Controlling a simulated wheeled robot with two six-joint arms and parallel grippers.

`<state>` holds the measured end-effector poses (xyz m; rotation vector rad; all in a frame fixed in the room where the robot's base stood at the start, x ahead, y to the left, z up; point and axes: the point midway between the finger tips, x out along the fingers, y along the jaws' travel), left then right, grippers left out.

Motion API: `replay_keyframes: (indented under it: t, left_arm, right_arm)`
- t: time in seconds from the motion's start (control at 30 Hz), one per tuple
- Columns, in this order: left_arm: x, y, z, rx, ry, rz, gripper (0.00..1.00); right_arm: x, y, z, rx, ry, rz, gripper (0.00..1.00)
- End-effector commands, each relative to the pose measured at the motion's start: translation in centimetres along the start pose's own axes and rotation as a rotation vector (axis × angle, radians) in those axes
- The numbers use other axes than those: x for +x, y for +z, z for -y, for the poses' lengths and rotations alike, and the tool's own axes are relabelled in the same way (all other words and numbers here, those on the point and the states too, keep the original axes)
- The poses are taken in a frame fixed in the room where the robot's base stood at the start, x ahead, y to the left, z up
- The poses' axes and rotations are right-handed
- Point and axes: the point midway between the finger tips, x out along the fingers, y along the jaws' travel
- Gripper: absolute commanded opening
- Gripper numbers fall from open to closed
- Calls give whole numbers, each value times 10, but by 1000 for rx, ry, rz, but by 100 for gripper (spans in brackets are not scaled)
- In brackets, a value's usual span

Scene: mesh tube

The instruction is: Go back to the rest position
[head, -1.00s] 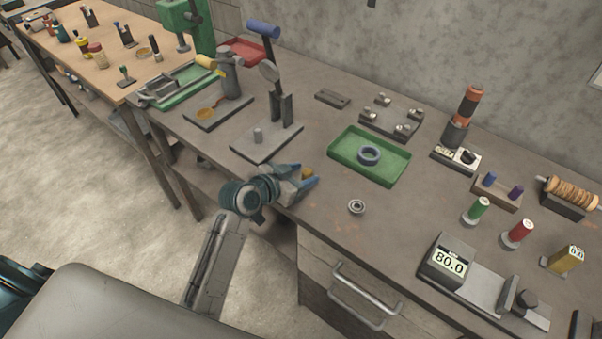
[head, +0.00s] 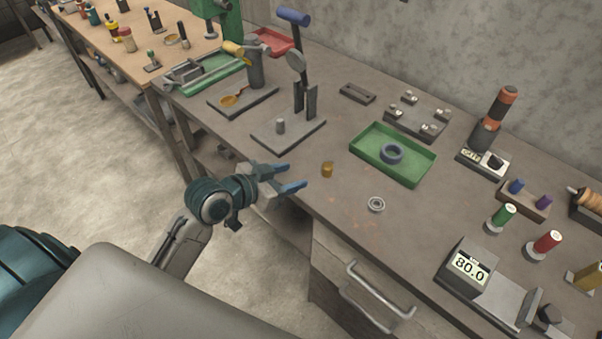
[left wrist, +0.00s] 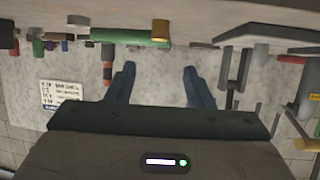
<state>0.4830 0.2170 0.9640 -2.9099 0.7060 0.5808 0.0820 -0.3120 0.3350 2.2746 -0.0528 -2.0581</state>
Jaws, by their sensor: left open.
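My left gripper (head: 291,179) is open and empty at the front edge of the grey workbench (head: 345,220). Its two blue fingertips point right, toward a small brass piece (head: 327,170) that stands on the bench just beyond them, apart from the fingers. In the left wrist view both fingers (left wrist: 160,85) are spread with nothing between them; that view is upside down, and the brass piece (left wrist: 160,32) shows at its top. My right gripper is not in view.
A green tray (head: 368,165) holds a blue-grey ring (head: 391,153). A metal bearing (head: 376,204) lies in front of it. A press-like stand (head: 290,138) is behind the gripper. A scale reading 80.0 (head: 470,268) sits at right. Open floor (head: 90,160) lies at left.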

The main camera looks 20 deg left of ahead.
Motion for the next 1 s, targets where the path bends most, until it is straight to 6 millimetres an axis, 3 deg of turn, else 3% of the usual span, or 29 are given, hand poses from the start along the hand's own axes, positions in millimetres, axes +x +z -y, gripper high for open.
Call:
replay_keyframes:
  t: [0.2,0.77,0.87,1.0]
  left_arm:
    - [-10,0,-1,0,2,0,48]
    - [-11,3,-2,-4,0,11,48]
    - [-16,25,-8,-19,-20,87,48]
    - [-38,85,-21,-67,-92,307,48]
  right_arm:
    - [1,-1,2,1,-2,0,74]
    - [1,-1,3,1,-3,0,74]
    - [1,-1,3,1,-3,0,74]
    - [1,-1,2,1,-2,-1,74]
